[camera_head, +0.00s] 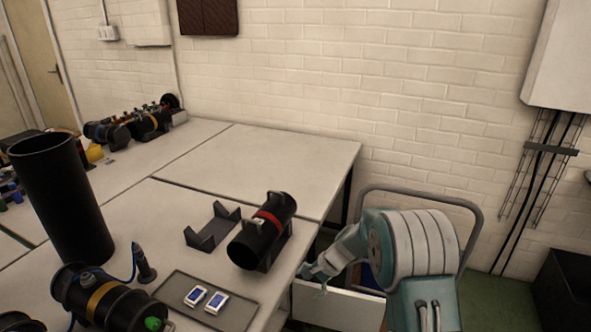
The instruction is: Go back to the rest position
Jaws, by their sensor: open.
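My gripper (311,279) is open and appears empty, small in the picture, by the right edge of the white table (272,160). My teal and white arm is at the lower right, with its forearm reaching left to the gripper. A black cylinder with a red band (262,228) lies tilted across a black cradle (278,249) near the table's right edge. My gripper is to the lower right of this cylinder and apart from it in the picture.
An empty black cradle (213,227) stands left of the red-banded cylinder. A grey tray (238,313) holds two blue-and-white items. A cart handle (424,191) rises behind my arm.

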